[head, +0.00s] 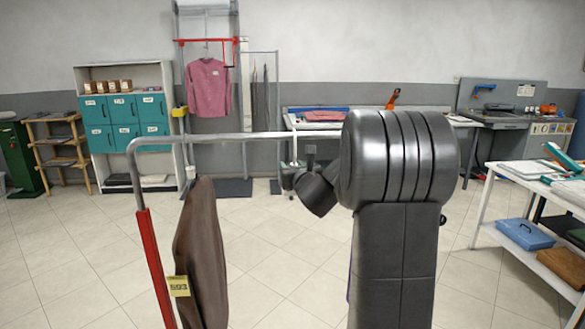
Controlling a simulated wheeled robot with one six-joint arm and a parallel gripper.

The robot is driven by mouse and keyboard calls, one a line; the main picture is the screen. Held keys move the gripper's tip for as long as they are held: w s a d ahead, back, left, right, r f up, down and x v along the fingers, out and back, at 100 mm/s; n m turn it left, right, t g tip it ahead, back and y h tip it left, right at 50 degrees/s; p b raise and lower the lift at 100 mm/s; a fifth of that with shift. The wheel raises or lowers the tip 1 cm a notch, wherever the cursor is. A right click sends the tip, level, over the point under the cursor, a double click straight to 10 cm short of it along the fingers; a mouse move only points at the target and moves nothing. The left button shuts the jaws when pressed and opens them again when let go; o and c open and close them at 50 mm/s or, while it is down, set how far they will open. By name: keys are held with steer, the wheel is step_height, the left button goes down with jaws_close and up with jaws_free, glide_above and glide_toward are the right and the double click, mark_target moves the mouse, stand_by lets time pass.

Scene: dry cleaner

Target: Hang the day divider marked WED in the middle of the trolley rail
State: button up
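The trolley rail (235,136) is a grey metal tube that runs across the middle of the head view, on a red upright at its left end. A brown garment (202,255) with a yellow tag reading 503 (179,286) hangs near the left end. A thin pale piece (294,147) crosses the rail further right, close to my gripper; I cannot tell if it is part of a divider. No WED marking is readable. My gripper (310,153) shows only as small dark parts by the rail, mostly hidden by my arm, so its fingers cannot be made out.
A white table (510,178) with a blue folded item (525,234) stands at the right. Behind are a teal locker cabinet (124,121), a wooden shelf (58,150), a stand with a pink shirt (208,88) and a workbench (505,115). The tiled floor around the trolley is clear.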

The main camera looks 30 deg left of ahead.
steer(key=b+v, duration=0.2)
steer(key=v, duration=1.1)
steer(key=shift+s+d+b, duration=0.3)
steer(key=shift+b, duration=0.1)
steer(key=s+a+p+v, duration=0.2)
steer(key=v, duration=1.3)
steer(key=shift+s, duration=0.3)
steer(key=shift+w+d+f, duration=0.1)
steer(key=shift+f, duration=0.05)
steer(key=w+d+b+x, duration=0.1)
steer(key=b+x, duration=0.1)
steer(key=x, duration=0.8)
steer(key=shift+w, duration=0.35)
steer(key=shift+s+d, duration=0.1)
